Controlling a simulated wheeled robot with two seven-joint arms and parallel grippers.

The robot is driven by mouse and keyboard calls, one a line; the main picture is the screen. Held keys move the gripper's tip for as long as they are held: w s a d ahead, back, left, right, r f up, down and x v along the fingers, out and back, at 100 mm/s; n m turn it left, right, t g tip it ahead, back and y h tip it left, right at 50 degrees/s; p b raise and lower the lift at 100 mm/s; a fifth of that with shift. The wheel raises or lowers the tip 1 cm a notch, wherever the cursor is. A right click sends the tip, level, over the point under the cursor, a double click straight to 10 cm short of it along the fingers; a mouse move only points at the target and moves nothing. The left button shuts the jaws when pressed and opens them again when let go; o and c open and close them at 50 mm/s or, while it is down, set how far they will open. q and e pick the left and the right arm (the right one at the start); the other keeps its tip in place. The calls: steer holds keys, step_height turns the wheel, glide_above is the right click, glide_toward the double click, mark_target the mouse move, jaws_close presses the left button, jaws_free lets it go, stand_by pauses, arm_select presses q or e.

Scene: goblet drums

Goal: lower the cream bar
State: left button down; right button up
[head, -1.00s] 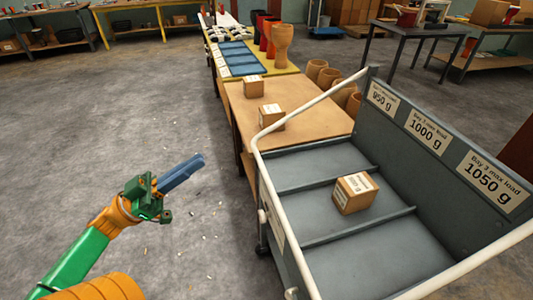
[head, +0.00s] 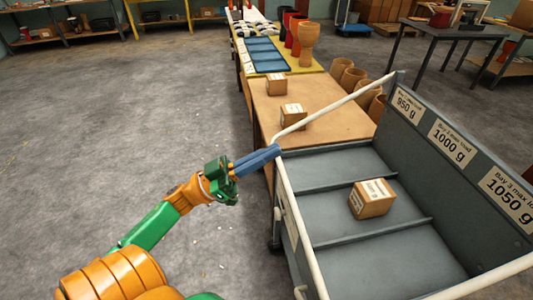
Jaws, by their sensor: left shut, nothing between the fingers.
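The cream bar (head: 335,106) is a bent tube along the top of the grey cart (head: 455,222). It slopes from the back wall down to a corner at the cart's left, then runs along the near-left side towards me. My left gripper (head: 272,154) has its blue fingers shut and empty, with the tips at that corner of the bar. I cannot tell whether they touch it. My right gripper is not in view.
A cardboard box (head: 371,198) sits in the cart's middle bay. Behind the cart, a wooden table (head: 340,95) holds small boxes (head: 293,116). Goblet drums (head: 307,44) stand on the yellow table further back. The floor at left is clear.

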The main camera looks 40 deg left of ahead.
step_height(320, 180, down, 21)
steer(key=b, duration=2.1)
arm_select(q)
steer(key=w+d+f+t+h+b, duration=0.1)
steer(key=f+b, duration=0.1)
steer(key=f, duration=0.9)
steer(key=w+d+f+t+h+b, duration=0.1)
steer(key=w+d+f+h+b, duration=0.1)
steer(key=f, duration=0.8)
steer(key=shift+w+d+f+t, duration=0.2)
steer(key=shift+w+f+t, duration=0.05)
steer(key=shift+f+t, duration=0.15)
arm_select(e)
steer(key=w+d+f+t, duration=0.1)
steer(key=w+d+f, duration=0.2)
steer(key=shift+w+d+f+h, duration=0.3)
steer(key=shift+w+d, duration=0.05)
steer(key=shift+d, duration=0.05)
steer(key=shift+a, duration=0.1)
